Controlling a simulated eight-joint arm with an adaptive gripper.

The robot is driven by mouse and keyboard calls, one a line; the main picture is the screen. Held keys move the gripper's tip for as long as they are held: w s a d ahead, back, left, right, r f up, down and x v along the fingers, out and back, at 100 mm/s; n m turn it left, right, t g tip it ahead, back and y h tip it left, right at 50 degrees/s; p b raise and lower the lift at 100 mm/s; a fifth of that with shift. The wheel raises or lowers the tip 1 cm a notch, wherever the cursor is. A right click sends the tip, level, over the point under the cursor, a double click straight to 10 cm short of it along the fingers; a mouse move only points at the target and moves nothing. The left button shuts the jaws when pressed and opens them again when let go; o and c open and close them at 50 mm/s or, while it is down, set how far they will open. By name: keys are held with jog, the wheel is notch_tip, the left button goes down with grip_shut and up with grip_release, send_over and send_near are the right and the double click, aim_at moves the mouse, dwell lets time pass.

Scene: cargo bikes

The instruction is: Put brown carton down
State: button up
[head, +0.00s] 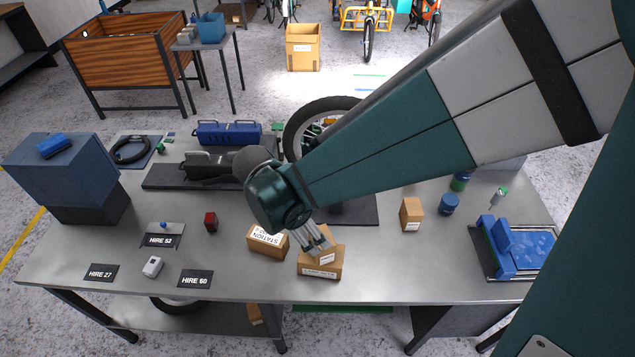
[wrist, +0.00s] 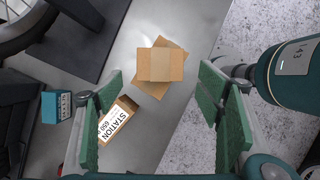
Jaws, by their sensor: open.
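A small brown carton (head: 327,258) rests on top of another brown carton (head: 320,271) near the table's front edge. In the wrist view the upper carton (wrist: 165,62) sits turned at an angle on the lower one (wrist: 150,90), whose corners stick out. My gripper (head: 319,243) is just above the stack, pointing down. In the wrist view its green fingers (wrist: 160,75) are spread wide, with the upper carton showing between them and clear gaps on both sides. In the head view the fingers partly hide the stack.
A carton labelled STATION (head: 267,241) stands close left of the stack. Another brown carton (head: 411,214) stands to the right, with a blue tin (head: 449,204) and a blue fixture (head: 520,250) beyond. A wheel (head: 305,125) is behind. The grey tabletop (head: 375,275) right of the stack is bare.

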jog(key=shift+v, duration=1.6)
jog(key=shift+d+r, duration=0.1)
jog(key=s+d+r+m+t+y, duration=0.1)
jog(key=s+d+r+m+t, duration=0.1)
jog(key=d+r+m, duration=0.3)
jog(key=s+d+r+m+t+y, duration=0.1)
jog(key=d+r+m, duration=0.3)
jog(key=d+m, duration=0.6)
jog(key=s+d+r+m+t+y, duration=0.2)
jog(key=s+d+r+m, duration=0.2)
jog(key=d+m, duration=0.3)
jog(key=d+r, duration=0.1)
jog(key=d, duration=0.3)
jog(key=shift+r+t, duration=0.3)
